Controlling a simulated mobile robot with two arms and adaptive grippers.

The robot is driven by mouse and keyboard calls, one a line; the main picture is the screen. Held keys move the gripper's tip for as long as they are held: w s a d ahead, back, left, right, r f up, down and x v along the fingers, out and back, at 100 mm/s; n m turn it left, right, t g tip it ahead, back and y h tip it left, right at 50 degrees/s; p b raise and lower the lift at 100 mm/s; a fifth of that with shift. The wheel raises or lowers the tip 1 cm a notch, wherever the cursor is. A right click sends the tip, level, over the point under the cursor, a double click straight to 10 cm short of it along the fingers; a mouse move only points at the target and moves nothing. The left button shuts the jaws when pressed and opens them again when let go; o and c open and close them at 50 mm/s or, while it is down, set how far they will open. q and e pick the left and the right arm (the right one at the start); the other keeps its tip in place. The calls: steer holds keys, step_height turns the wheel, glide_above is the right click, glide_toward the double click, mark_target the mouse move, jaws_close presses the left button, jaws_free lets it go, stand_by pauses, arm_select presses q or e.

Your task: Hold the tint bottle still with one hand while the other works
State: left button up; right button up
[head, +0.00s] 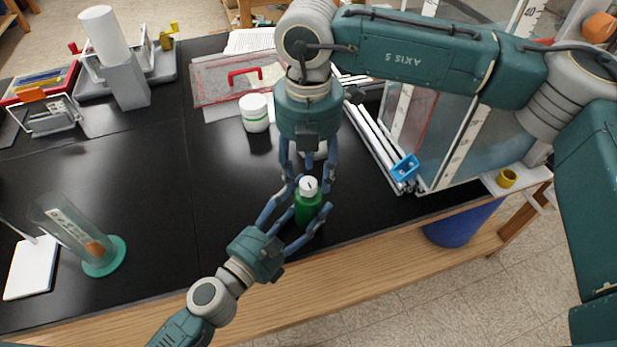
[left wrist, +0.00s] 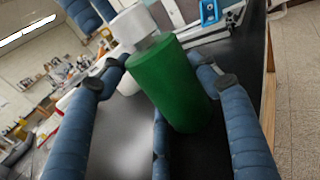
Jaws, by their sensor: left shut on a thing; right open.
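The green tint bottle (head: 308,209) with its white cap (head: 308,186) stands upright near the front edge of the black bench. My left gripper (head: 312,198) comes in from the lower left and is shut on the bottle's body. In the left wrist view the green bottle (left wrist: 172,82) sits between blue fingers, its white cap (left wrist: 131,24) at the top. My right gripper (head: 308,174) points down from above, open, its fingers spread around the level of the cap. I cannot tell whether they touch it.
A glass cylinder on a teal base (head: 103,258) stands at left. Aluminium rails with a blue bracket (head: 405,167) and a clear-panelled frame lie at right. The bench between cylinder and bottle is clear.

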steer(key=shift+f, duration=1.15)
steer(key=c, duration=1.2)
steer(key=shift+o, duration=0.2)
